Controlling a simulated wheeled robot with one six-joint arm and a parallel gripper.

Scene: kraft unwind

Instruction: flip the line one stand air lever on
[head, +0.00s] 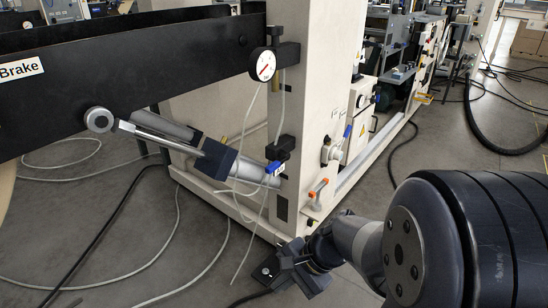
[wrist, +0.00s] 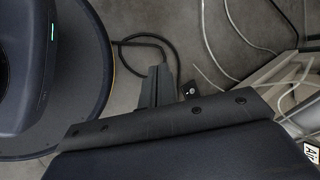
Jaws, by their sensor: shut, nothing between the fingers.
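A blue lever (head: 273,167) with a small white label sits low on the white stand post (head: 312,100), beside a black fitting and thin tubing. It is too small to tell which way the lever is set. A white label reading "Air" (wrist: 312,152) shows at the lower right edge of the wrist view. My gripper (head: 285,270) is low near the foot of the post, below and apart from the blue lever. In the wrist view its fingers (wrist: 157,84) are shut together with nothing between them.
A cylinder (head: 170,135) juts left. An orange-handled valve (head: 318,188) is on the post's right face. Loose hoses (head: 165,220) lie on the floor, which is otherwise open at left.

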